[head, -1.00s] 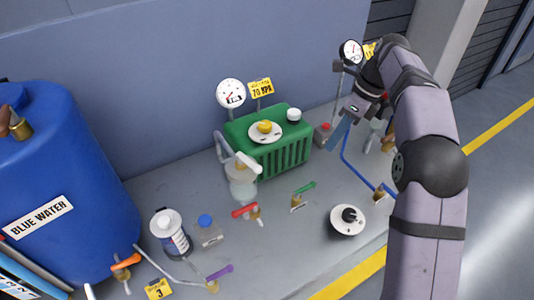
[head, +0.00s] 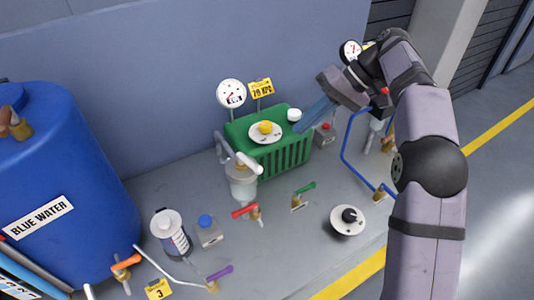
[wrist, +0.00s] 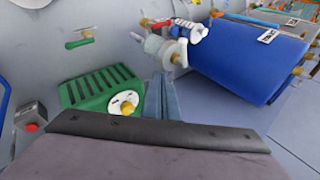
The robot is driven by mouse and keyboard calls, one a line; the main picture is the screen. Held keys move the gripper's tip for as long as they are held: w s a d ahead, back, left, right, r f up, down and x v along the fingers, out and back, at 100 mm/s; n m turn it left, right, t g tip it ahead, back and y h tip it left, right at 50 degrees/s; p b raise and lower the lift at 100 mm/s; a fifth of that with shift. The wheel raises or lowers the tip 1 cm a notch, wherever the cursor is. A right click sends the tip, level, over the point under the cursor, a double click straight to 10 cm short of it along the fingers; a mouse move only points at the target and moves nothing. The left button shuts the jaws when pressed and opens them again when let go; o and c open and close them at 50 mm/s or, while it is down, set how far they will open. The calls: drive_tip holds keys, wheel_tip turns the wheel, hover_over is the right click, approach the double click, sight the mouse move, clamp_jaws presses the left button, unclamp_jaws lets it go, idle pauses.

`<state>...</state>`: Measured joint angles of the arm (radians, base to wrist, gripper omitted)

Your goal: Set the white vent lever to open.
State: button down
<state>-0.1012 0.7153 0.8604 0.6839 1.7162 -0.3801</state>
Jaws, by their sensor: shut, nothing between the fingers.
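A white lever (head: 249,163) sits on top of a clear jar (head: 242,185) at the left front of the green box (head: 285,157). It slants down to the right in the head view. In the wrist view a small white lever end (wrist: 137,38) shows beside the jar, beyond the fingers. My gripper (head: 308,121) is shut and empty, above the right end of the green box, to the right of the lever and apart from it. Its blue-grey fingers also show in the wrist view (wrist: 162,84). I cannot tell the lever's setting from its angle.
Red (head: 244,210) and green (head: 305,188) levers and a dial (head: 348,220) stand in front. A blue tank (head: 70,165) is at left.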

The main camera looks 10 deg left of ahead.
sight(249, 165)
drive_tip(key=n, duration=0.7)
drive_tip(key=shift+s, duration=0.15)
drive_tip(key=s+a+f+p, duration=0.4)
drive_tip(key=s+a+f, duration=0.1)
drive_tip(key=a+f, duration=0.2)
drive_tip(key=shift+s+a, duration=0.25)
drive_tip(key=shift+a, duration=0.25)
drive_tip(key=shift+s, duration=0.1)
drive_tip(key=shift+s+a+m+t+b, duration=0.25)
drive_tip(key=shift+s+b, duration=0.3)
drive_tip(key=shift+b, duration=0.6)
drive_tip(key=shift+s+a+m+t+b, duration=0.15)
drive_tip(key=shift+s+m+b, duration=0.3)
drive_tip(key=shift+b, duration=0.7)
